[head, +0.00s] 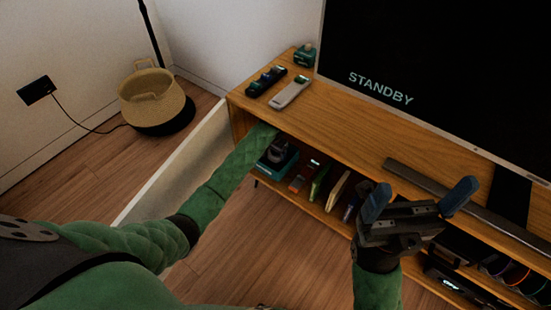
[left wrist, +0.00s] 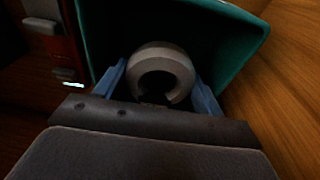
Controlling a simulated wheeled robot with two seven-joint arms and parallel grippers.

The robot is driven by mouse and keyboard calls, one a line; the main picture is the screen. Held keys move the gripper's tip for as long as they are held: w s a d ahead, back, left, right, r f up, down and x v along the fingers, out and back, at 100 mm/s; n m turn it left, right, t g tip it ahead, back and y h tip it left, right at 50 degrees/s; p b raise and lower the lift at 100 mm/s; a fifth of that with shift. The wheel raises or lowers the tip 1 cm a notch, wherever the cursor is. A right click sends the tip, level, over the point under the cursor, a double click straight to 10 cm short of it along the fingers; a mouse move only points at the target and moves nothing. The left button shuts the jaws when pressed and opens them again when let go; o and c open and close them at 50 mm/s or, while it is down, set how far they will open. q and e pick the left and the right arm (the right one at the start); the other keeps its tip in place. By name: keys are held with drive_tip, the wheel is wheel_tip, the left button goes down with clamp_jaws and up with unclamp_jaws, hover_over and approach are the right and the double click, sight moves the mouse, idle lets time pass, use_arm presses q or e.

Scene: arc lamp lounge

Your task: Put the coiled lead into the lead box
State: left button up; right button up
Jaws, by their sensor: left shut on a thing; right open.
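The coiled lead (left wrist: 160,60) is a pale grey ring in the left wrist view. My left gripper (left wrist: 158,80) is shut on it, with a blue finger on each side. The teal lead box (left wrist: 235,30) surrounds the lead in that view, its walls rising behind and to the right. Whether the lead touches the box floor cannot be told. In the head view my left arm reaches into the shelf under the cabinet top, where the teal box (head: 272,172) shows. My right gripper (head: 418,203) is open and empty, in front of the cabinet.
Several upright cases (head: 320,182) stand to the right of the box on the shelf. The wooden cabinet top (head: 345,125) lies above, carrying a grey remote (head: 291,92), a dark device (head: 265,80) and a television (head: 430,70). A woven basket (head: 153,95) stands on the floor at left.

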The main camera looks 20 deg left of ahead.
sight(275, 157)
use_arm(q)
wheel_tip(275, 157, down, 3)
drive_tip(key=shift+f+b, duration=0.1)
drive_tip(key=shift+b, duration=0.3)
drive_tip(key=shift+f, duration=0.2)
drive_tip(key=o, duration=1)
drive_tip(key=shift+f, duration=0.1)
